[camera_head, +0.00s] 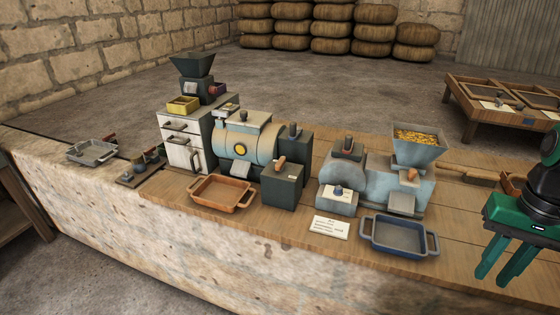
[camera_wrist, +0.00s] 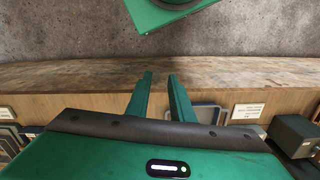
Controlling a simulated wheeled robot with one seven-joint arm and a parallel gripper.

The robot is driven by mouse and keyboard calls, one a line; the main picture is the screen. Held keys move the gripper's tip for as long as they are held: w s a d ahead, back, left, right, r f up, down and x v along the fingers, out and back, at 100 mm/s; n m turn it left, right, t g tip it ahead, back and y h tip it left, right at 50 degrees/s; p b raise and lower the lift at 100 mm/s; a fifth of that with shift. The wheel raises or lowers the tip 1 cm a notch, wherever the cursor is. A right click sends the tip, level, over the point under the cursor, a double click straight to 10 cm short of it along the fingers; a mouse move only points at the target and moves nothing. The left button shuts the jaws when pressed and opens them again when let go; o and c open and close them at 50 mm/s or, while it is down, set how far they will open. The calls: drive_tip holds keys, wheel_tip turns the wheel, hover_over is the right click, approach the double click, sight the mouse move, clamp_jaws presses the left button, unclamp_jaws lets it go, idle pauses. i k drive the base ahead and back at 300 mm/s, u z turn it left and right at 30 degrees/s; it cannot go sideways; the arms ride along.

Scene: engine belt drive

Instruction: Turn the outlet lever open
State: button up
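Several small levers or knobs show on the machines in the head view, and I cannot tell for sure which is the outlet lever. An orange lever (camera_head: 412,175) is on the blue-grey mill (camera_head: 385,186), above its outlet chute (camera_head: 402,203). Another orange handle (camera_head: 280,162) stands on the dark box (camera_head: 283,187) beside the round-bodied machine (camera_head: 247,142). My gripper (camera_head: 497,278) is at the right edge, pointing down, to the right of the mill and apart from it. In the wrist view its two fingers (camera_wrist: 160,76) are apart with nothing between them.
A blue tray (camera_head: 398,235) stands before the mill, with a white label card (camera_head: 331,228) beside it. An orange tray (camera_head: 222,192) stands before the other machine. A grain-filled hopper (camera_head: 418,143) rises above the mill. Clear tabletop (camera_head: 462,235) lies between blue tray and gripper.

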sight(279, 166)
drive_tip(key=u, duration=0.55)
drive_tip(key=i, duration=0.65)
drive_tip(key=u, duration=0.2)
